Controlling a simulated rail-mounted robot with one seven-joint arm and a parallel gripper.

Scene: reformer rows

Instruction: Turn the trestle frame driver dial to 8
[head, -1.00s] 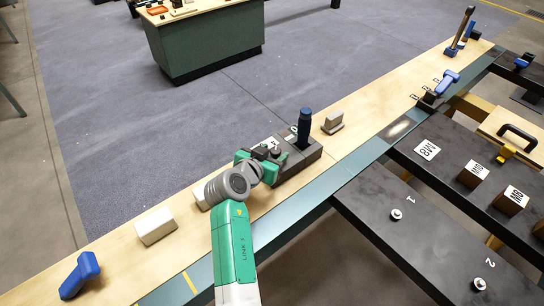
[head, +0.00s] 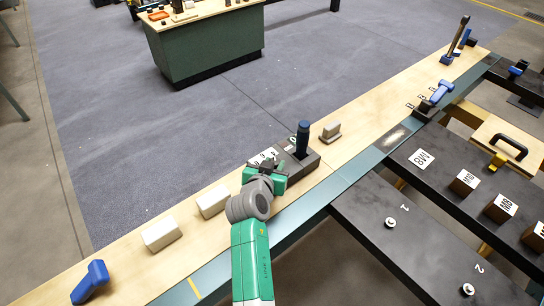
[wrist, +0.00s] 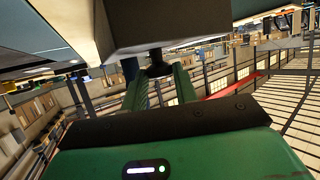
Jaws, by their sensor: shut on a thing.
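The trestle frame driver station is a dark box (head: 313,160) on the wooden bench, with a dark blue-handled driver (head: 302,138) standing upright in it. White number labels show on its top left, too small to read surely. My green gripper (head: 267,172) is at the box's near-left end. In the wrist view, my gripper's green fingers (wrist: 157,78) close on a small dark knob (wrist: 155,63), which appears to be the dial, under the grey body of the box (wrist: 170,22). My gripper and wrist hide most of the dial in the head view, so its setting cannot be read.
Pale blocks (head: 162,235) and a blue-handled tool (head: 90,281) lie on the bench left of my arm. Dark trestle beams with numbered studs (head: 390,222) and labelled blocks (head: 464,181) are at right.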

